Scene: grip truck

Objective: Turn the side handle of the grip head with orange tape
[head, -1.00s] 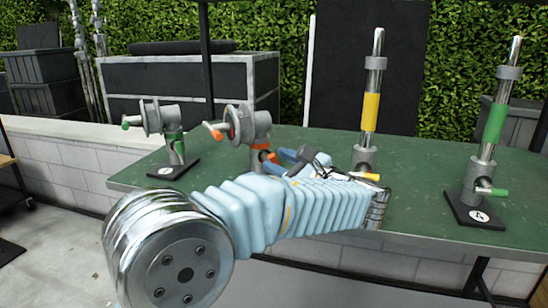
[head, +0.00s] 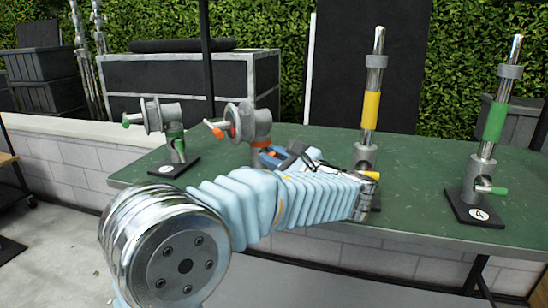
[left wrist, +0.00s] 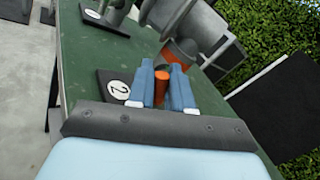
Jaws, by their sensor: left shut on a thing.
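The grip head with orange tape (head: 250,122) stands on the green table, left of centre in the head view, with an orange-tipped handle (head: 213,130) pointing left. Its orange tape (head: 261,145) shows just below the grey head. My left gripper (head: 272,156) reaches its lower part from the front right, and the side handle there is mostly hidden behind the fingers. In the left wrist view, the side handle's orange end (left wrist: 161,86) stands between the blue fingers of my left gripper (left wrist: 162,88), which is shut on it. My right gripper is not in view.
A green-taped grip head (head: 163,118) stands to the left on the green table (head: 420,185). A yellow-taped post (head: 371,110) stands close behind my forearm. A green-taped post (head: 494,122) stands at the right. A black base marked 2 (left wrist: 117,87) shows beside the fingers.

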